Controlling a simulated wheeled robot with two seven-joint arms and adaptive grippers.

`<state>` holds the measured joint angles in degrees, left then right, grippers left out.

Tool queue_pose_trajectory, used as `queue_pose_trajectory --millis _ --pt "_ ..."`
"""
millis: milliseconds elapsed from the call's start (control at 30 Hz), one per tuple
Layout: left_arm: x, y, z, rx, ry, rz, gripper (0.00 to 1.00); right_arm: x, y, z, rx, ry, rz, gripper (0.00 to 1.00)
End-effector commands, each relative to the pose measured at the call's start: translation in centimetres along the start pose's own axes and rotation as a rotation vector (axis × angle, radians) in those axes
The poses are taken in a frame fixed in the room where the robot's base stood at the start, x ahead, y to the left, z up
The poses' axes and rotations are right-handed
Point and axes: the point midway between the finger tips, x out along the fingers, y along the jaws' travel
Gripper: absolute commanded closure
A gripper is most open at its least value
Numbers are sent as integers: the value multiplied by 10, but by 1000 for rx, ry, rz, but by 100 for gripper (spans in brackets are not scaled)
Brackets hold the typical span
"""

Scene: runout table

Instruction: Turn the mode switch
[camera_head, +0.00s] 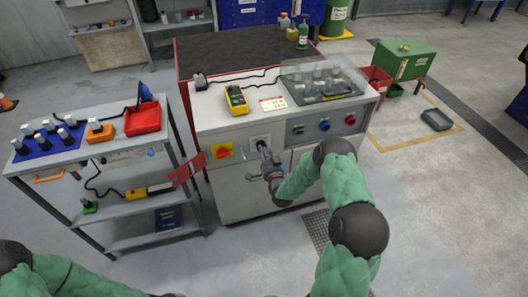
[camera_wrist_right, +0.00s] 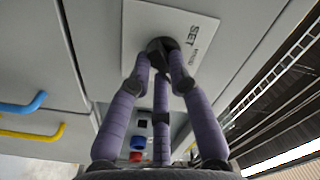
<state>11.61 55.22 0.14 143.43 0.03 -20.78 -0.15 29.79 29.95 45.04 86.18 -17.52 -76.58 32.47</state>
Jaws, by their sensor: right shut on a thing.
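The mode switch is a dark knob (camera_wrist_right: 163,46) on a pale plate (camera_wrist_right: 150,25) marked SET and another word that I cannot read clearly. The plate (camera_head: 260,140) also shows in the head view, on the front of the white cabinet (camera_head: 235,190). My right gripper (camera_head: 264,150) reaches the cabinet front there. In the right wrist view its purple fingers (camera_wrist_right: 162,62) close around the knob and hide part of it. My left gripper is not in view; only part of my left arm shows at the lower left.
Left of the switch is a red and yellow rotary switch (camera_head: 222,151). To its right are blue (camera_head: 324,125) and red (camera_head: 350,119) knobs. A grey cart (camera_head: 130,160) with a red bin (camera_head: 143,118) stands at the left. A yellow pendant (camera_head: 236,99) lies on the cabinet top.

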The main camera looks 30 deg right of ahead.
Motion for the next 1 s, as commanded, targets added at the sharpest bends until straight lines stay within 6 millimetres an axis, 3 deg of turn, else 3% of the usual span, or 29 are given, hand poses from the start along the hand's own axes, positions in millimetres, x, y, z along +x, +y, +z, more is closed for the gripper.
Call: queue_pose_trajectory --millis 233,267,333,767,1000 --pt "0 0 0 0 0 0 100 0 0 0 -1 1 1 100" --pt "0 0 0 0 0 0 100 0 0 0 -1 1 1 75" --pt "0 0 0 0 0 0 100 0 0 0 -1 1 1 56" --pt "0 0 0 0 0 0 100 -5 0 0 -2 0 1 56" --pt "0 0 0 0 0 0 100 -44 1 0 -1 0 3 56"
